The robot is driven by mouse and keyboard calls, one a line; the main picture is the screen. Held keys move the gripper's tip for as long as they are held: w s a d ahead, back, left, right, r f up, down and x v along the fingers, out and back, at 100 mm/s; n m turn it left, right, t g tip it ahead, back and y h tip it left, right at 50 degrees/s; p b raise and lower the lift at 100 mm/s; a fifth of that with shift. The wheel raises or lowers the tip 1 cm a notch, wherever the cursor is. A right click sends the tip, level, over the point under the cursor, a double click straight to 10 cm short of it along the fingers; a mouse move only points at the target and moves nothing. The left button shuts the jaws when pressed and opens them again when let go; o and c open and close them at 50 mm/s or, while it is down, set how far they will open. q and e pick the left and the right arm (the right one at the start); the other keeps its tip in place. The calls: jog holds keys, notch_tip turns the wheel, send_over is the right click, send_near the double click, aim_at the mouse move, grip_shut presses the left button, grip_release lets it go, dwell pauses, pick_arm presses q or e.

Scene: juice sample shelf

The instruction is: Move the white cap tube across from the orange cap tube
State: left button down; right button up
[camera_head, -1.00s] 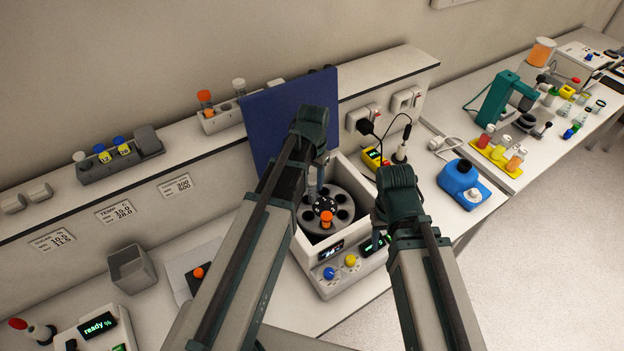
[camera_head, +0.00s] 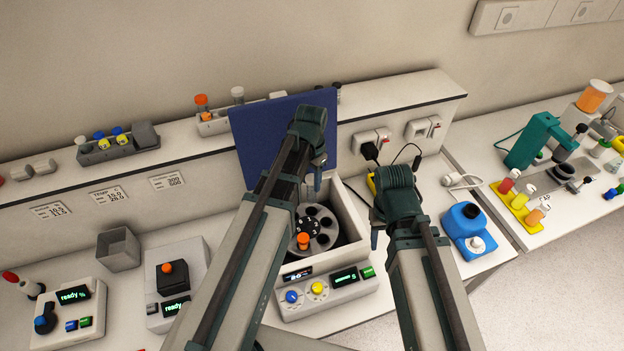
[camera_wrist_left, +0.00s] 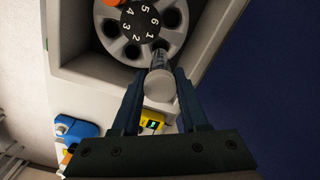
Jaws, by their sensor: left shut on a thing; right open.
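The white cap tube (camera_wrist_left: 158,85) is held between the fingers of my left gripper (camera_wrist_left: 160,88), its clear lower end at the rotor's edge near number 1. I cannot tell whether it is inside a hole. In the head view my left gripper (camera_head: 316,180) is over the back of the centrifuge and its arm hides part of it. The orange cap tube (camera_head: 303,240) stands in the numbered rotor (camera_head: 326,238); its cap (camera_wrist_left: 113,2) is at the top of the left wrist view. My right gripper (camera_head: 376,238) is open and empty, right of the centrifuge.
The blue centrifuge lid (camera_head: 255,140) stands open behind the rotor. Racks with capped tubes (camera_head: 120,142) sit on the shelf. Box-shaped devices with displays (camera_head: 75,312) are at left. The white centrifuge walls (camera_head: 352,215) surround the rotor.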

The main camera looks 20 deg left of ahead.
pick_arm(q)
jog(key=shift+f, duration=0.2)
pick_arm(e)
jog(key=shift+f, duration=0.2)
pick_arm(q)
jog(key=shift+f+b, duration=2.05)
jog(key=shift+b, duration=0.2)
pick_arm(e)
jog(key=shift+f, duration=2.05)
pick_arm(q)
notch_tip(320, 180, down, 8)
jog(key=b, duration=0.7)
jog(key=shift+r+b, duration=0.2)
jog(key=shift+b, duration=0.1)
pick_arm(e)
jog(key=shift+f, duration=3.8)
jog(key=shift+r, duration=0.1)
pick_arm(q)
jog(key=shift+c, duration=1.8)
grip_release()
jog(key=p, duration=1.4)
send_near(311, 190)
jog(key=f, duration=0.2)
jog(key=w+f, duration=0.1)
jog(key=f, duration=0.2)
jog(key=shift+w+a+f, duration=0.15)
jog(key=shift+w, duration=0.05)
pick_arm(e)
notch_tip(311, 190, up, 14)
jog(key=shift+s, duration=0.1)
